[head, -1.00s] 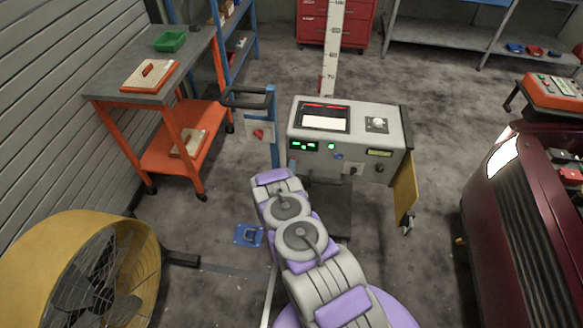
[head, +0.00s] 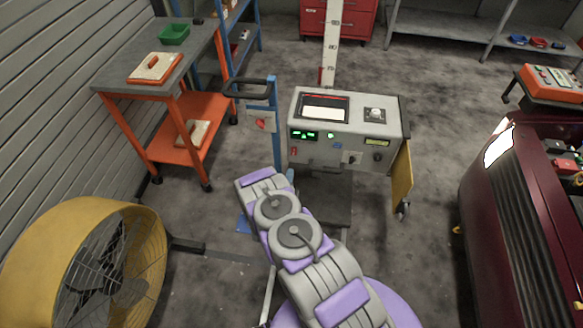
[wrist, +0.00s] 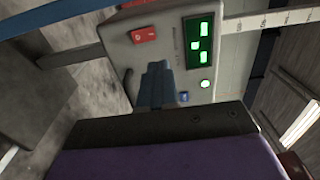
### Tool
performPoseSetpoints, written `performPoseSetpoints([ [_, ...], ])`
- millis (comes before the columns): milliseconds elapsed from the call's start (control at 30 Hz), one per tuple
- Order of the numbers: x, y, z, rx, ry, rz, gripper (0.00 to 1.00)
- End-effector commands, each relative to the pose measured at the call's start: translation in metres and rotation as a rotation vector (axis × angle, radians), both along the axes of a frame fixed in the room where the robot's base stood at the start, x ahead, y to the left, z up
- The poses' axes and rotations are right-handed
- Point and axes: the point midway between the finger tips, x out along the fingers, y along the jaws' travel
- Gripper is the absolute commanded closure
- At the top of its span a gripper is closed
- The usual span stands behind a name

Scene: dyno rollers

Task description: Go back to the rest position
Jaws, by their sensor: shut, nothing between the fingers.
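My gripper (wrist: 155,85) is shut and empty in the wrist view. It points at the front panel of the grey control console (wrist: 120,60), and a gap to the panel cannot be measured. The panel carries a red rocker switch (wrist: 144,35), a green lit display (wrist: 199,42), a green lit button (wrist: 205,84) and a blue button (wrist: 183,97).
A yellow drum fan (head: 40,250) stands at lower left. An orange cart (head: 180,130) is by the left wall, beside a blue post (head: 274,120). A dark red car (head: 500,220) is at right. Floor between console and car is clear.

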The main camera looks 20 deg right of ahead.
Motion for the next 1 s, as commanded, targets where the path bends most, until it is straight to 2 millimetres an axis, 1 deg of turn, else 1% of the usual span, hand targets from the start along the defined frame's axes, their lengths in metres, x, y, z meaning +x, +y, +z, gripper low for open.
performPoseSetpoints([
  [33, -0.004, 0.005, 0.001, -0.001, 0.003, 0.004, 1.00],
  [100, -0.009, 0.009, 0.002, -0.002, 0.004, 0.003, 1.00],
  [200, -0.012, 0.009, 0.001, -0.001, 0.004, 0.002, 1.00],
  [500, -0.012, 0.004, 0.000, 0.007, 0.001, 0.000, 1.00],
  [767, -0.011, 0.008, 0.002, 0.002, 0.002, 0.002, 1.00],
  [867, -0.006, 0.011, 0.005, 0.006, 0.016, 0.001, 1.00],
  [967, 0.006, 0.015, 0.011, 0.028, 0.064, 0.002, 1.00],
  [1000, 0.013, 0.018, 0.015, 0.037, 0.091, 0.005, 1.00],
])
